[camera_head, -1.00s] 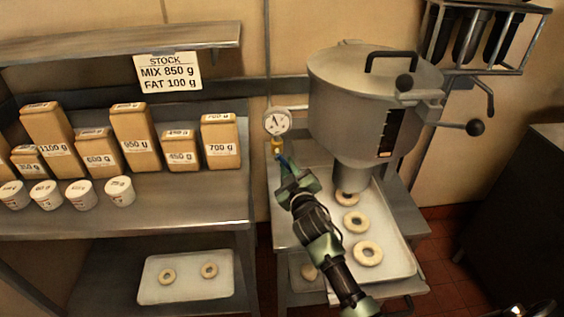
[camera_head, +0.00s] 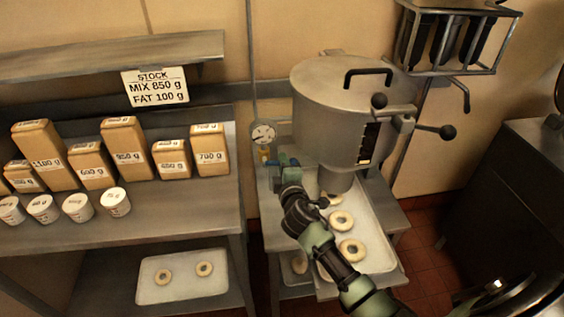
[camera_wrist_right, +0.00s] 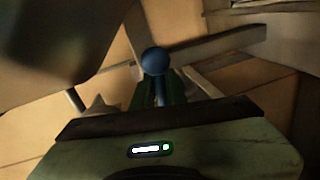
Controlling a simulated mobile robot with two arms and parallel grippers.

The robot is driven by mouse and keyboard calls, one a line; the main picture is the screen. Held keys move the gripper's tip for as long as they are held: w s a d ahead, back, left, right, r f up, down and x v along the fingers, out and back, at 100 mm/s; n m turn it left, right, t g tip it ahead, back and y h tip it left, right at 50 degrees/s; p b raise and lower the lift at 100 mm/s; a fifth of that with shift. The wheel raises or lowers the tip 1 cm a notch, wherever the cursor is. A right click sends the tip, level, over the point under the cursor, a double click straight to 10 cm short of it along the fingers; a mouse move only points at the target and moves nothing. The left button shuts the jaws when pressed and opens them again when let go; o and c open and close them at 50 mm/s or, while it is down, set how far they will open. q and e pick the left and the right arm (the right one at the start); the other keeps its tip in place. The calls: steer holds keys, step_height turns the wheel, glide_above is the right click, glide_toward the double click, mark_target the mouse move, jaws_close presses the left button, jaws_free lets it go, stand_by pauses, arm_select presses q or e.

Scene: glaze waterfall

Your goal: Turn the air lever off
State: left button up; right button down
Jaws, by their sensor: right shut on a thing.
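The air lever, with a blue ball knob (camera_wrist_right: 154,60), shows in the right wrist view between my gripper fingers. In the head view its blue part (camera_head: 283,160) is just right of and below the pressure gauge (camera_head: 263,134), beside a yellow fitting (camera_head: 263,154). My right gripper (camera_head: 288,170) is shut on the lever; its fingers (camera_wrist_right: 158,90) partly hide the stem. My left gripper is not in view.
A large metal hopper (camera_head: 335,115) with black-knobbed handles stands close right of my right gripper. A tray of dough rings (camera_head: 378,250) lies below it. Bags (camera_head: 122,150) and tubs (camera_head: 115,202) stand on the left table.

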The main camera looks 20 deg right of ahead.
steer(key=shift+d+r+n, duration=0.15)
steer(key=shift+r+n, duration=0.25)
steer(key=shift+n, duration=0.1)
steer(key=shift+r+h+p, duration=0.1)
steer(key=shift+h+p, duration=0.2)
steer(key=c, duration=1.4)
jaws_free()
steer(key=shift+c, duration=0.2)
steer(key=shift+w+d+f, duration=0.1)
steer(key=shift+w+f, duration=0.05)
steer(key=shift+f, duration=0.05)
steer(key=shift+s+a, duration=0.25)
steer(key=shift+s, duration=0.2)
steer(key=b+v, duration=0.1)
steer(key=v, duration=0.6)
steer(key=shift+d, duration=0.15)
steer(key=shift+r, duration=0.1)
